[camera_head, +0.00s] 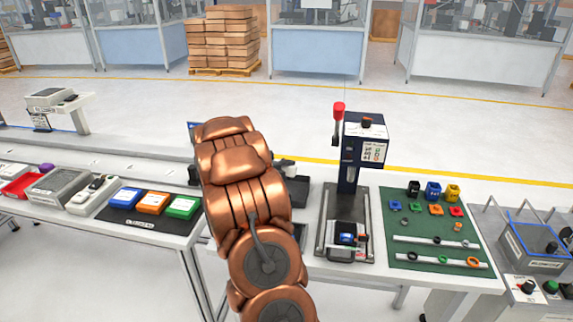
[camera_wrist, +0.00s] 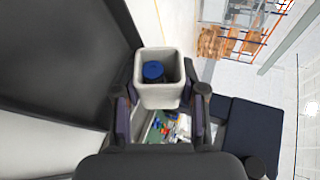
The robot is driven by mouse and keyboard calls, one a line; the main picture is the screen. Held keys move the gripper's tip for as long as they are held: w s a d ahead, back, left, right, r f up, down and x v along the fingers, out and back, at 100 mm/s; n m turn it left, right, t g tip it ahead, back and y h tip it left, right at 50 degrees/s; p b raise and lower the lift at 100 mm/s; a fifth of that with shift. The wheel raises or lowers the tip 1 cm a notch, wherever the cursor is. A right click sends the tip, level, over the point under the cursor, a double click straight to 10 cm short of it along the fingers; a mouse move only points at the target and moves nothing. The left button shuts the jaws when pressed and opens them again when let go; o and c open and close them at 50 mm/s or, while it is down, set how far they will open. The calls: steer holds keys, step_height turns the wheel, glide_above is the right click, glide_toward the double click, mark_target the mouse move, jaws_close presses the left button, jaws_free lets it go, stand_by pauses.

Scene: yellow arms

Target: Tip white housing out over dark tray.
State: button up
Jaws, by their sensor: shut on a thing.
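The white housing (camera_wrist: 160,98) is a pale open box, held between the two fingers of my gripper (camera_wrist: 161,106) in the wrist view. My gripper is shut on it. Its open mouth shows, and a dark round part with a blue top (camera_wrist: 153,71) sits inside. In the head view, my copper arm hides the housing and most of the gripper. A dark tray-like surface (camera_head: 298,190) shows partly behind the arm, beside the press. A large dark surface (camera_wrist: 60,50) fills the left of the wrist view; I cannot tell whether it is the tray.
A hand press (camera_head: 365,150) with a red-knobbed lever stands right of my arm. A green mat (camera_head: 400,255) with small coloured parts lies further right. Blue, orange and green bins (camera_head: 154,203) stand on the left bench. A pale floor lies beyond the benches.

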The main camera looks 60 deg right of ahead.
steer(key=shift+r+p, duration=0.1)
steer(key=shift+p, duration=0.25)
steer(key=shift+w+f+n+g+h+p, duration=0.1)
steer(key=shift+f+n+g+h+p, duration=0.4)
steer(key=shift+p, duration=1.7)
steer(key=shift+f+n+g+h+p, duration=0.2)
steer(key=shift+n+g+p, duration=0.5)
steer(key=shift+p, duration=1.5)
steer(key=n+h, duration=0.1)
steer(key=n, duration=0.2)
steer(key=shift+w+r+g+h, duration=0.15)
steer(key=shift+r+g+h, duration=0.15)
steer(key=shift+g+h, duration=0.1)
steer(key=shift+r+n+h, duration=0.2)
steer(key=shift+n+h, duration=0.1)
steer(key=shift+n, duration=0.2)
steer(key=shift+r, duration=1.55)
steer(key=shift+r, duration=0.1)
